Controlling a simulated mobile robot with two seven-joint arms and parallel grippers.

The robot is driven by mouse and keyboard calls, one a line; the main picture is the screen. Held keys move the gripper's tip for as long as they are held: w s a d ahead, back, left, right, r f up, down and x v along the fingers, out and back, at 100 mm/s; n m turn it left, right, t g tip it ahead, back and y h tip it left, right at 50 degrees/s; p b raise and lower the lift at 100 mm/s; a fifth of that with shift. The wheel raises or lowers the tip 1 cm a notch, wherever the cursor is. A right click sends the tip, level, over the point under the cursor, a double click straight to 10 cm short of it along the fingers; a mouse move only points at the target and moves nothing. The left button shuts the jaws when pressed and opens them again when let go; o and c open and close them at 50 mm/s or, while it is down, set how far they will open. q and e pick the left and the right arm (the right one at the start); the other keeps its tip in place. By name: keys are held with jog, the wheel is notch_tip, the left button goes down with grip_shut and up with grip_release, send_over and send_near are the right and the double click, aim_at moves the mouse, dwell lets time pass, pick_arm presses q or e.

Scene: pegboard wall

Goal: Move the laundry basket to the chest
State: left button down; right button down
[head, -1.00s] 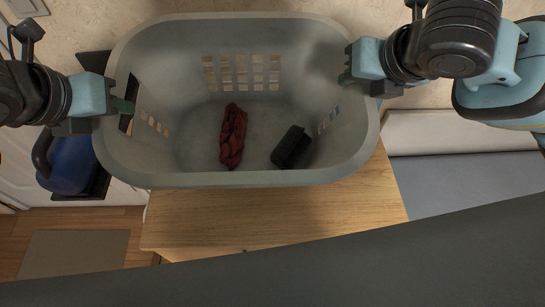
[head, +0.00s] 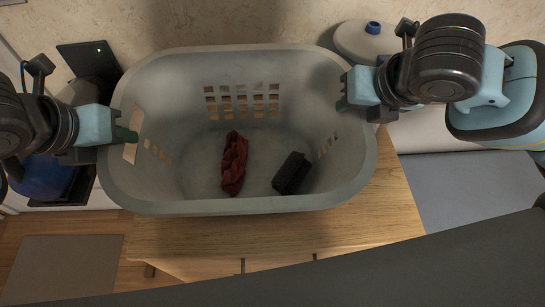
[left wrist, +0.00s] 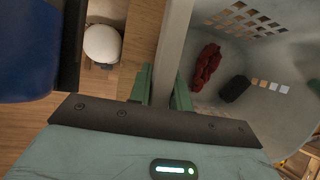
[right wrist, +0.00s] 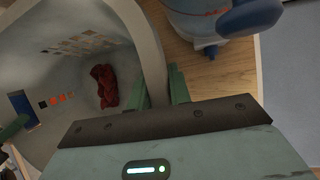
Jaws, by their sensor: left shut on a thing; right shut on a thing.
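The laundry basket (head: 240,206) is grey plastic with slotted sides, upright and over the wooden top of the chest (head: 392,205). I cannot tell whether its base touches the wood. A dark red cloth (head: 234,165) and a black folded item (head: 291,173) lie inside it. My left gripper (head: 126,136) is shut on the basket's left rim; the wall also shows between its fingers in the left wrist view (left wrist: 163,85). My right gripper (head: 345,99) is shut on the right rim, as the right wrist view (right wrist: 161,88) also shows. The basket's underside is hidden.
A pale round container with a blue knob (head: 373,28) stands behind the basket at right. A dark flat device (head: 90,60) and a blue rounded object (head: 45,178) are at left. A grey-blue surface (head: 460,185) lies right; a mat (head: 62,268) is on the floor.

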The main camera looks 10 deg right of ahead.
pick_arm(q)
jog(key=shift+a, duration=0.2)
pick_arm(e)
jog(key=shift+d, duration=0.2)
pick_arm(q)
jog(key=c, duration=1.6)
grip_release()
pick_arm(e)
jog(key=c, duration=1.6)
grip_release()
pick_arm(q)
jog(key=o, duration=0.3)
jog(key=shift+d, duration=0.15)
pick_arm(e)
jog(key=o, duration=0.3)
jog(key=shift+a, duration=0.15)
pick_arm(q)
jog(key=v, duration=1.2)
pick_arm(e)
jog(key=v, duration=1.2)
pick_arm(q)
jog(key=shift+s+f, duration=0.1)
pick_arm(e)
jog(key=shift+s+f, duration=0.1)
jog(key=shift+s, duration=0.05)
